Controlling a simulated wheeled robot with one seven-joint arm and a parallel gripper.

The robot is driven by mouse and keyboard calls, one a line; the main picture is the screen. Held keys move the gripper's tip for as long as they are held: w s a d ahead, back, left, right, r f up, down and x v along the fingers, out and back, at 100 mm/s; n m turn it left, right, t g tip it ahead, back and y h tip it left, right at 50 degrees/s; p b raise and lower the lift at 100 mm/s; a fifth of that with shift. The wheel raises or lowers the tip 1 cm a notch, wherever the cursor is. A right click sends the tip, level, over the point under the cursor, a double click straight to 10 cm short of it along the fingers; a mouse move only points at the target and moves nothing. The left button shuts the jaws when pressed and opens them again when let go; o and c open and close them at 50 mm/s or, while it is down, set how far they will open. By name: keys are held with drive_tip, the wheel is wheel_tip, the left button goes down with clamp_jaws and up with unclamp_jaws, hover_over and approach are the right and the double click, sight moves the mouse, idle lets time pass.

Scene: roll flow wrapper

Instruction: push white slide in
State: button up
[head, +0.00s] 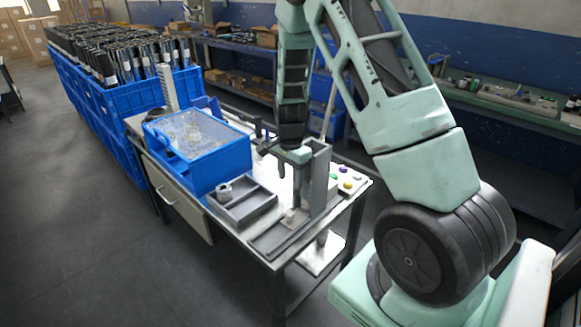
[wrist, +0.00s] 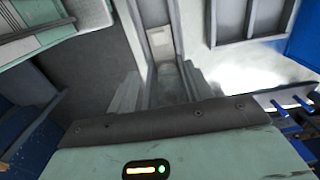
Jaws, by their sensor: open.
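The white slide (wrist: 158,40) is a small pale block in a narrow grey channel, at the top middle of the wrist view. In the head view the white slide (head: 293,215) sits low on the grey rail at the foot of the upright grey fixture (head: 318,175). My gripper (wrist: 162,90) is open, its two grey fingers apart on either side of the channel's line. The slide is beyond the fingertips and I see no contact. In the head view my gripper (head: 293,156) points down by the fixture's top; its fingertips are hard to make out there.
A grey tray (head: 262,210) with a roll (head: 225,192) lies left of the fixture. A blue bin (head: 205,180) stands behind it. A panel with coloured buttons (head: 347,182) is to the right. Blue crates (head: 95,110) line the left; floor at lower left is free.

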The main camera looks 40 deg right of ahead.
drive_tip(key=shift+r, duration=2)
